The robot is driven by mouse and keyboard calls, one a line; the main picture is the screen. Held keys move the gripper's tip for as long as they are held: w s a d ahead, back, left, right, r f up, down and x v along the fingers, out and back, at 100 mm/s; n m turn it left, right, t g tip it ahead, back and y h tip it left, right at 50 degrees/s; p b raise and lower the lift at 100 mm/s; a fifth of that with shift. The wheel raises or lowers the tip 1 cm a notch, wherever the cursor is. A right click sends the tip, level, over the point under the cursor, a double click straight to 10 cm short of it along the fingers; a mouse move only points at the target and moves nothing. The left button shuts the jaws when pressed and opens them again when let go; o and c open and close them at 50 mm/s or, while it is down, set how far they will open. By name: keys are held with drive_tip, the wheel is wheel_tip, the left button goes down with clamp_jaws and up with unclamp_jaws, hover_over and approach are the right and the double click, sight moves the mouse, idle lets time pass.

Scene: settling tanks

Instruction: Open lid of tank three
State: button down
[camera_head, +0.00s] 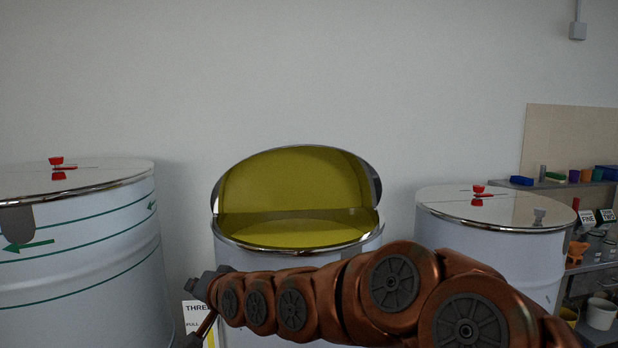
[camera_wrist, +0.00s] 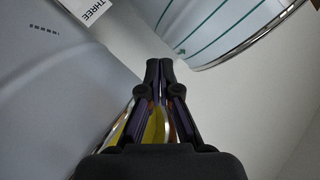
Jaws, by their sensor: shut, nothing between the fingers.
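Tank three (camera_head: 374,252) stands in the middle of the head view, a pale drum with a bright metal rim. Its lid (camera_head: 300,180) stands raised at the back, with its yellow underside facing me, and the yellow inside of the tank shows below it. The sign reading THREE (camera_head: 197,309) is at the tank's front left; it also shows at the top of the wrist view (camera_wrist: 95,8). My gripper (camera_wrist: 159,62) is shut and empty in the wrist view, with the tank wall to its left. In the head view my arm crosses the tank's front, and the fingertips are not clear.
A tank with green bands and arrows (camera_head: 90,245) stands at left, its lid (camera_head: 70,177) closed with a red handle. Another closed tank (camera_head: 495,245) stands at right. Shelves with small coloured containers (camera_head: 522,181) are at far right. A plain wall is behind.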

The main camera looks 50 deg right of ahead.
drive_tip(key=d+r+m+t+h+b, duration=0.1)
drive_tip(key=d+r+m+t+h, duration=0.1)
drive_tip(key=d, duration=0.4)
drive_tip(key=s+d+r+m+t+h+b, duration=0.1)
drive_tip(key=d+r+m+t+h+b, duration=0.1)
drive_tip(key=d+r+m+h, duration=0.2)
drive_tip(key=s+d+r+m+t+h+b, duration=0.1)
drive_tip(key=d+r+m+t+h+b, duration=0.1)
drive_tip(key=d, duration=0.7)
drive_tip(key=shift+d+r+m+t+h, duration=0.15)
drive_tip(key=shift+d+r+m+h, duration=0.1)
drive_tip(key=shift+r+m, duration=0.3)
drive_tip(key=shift+d+r+m+t+h, duration=0.15)
drive_tip(key=shift+r+m+h, duration=0.1)
drive_tip(key=shift+r+m, duration=0.3)
drive_tip(key=s+d+r+m+h+b, duration=0.1)
drive_tip(key=s+d+r+m+h, duration=0.2)
drive_tip(key=s+d+m+h, duration=0.35)
drive_tip(key=p, duration=0.5)
approach(308, 156)
drive_tip(key=shift+n, duration=0.35)
drive_tip(key=shift+x, duration=3.95)
drive_tip(key=shift+r, duration=0.1)
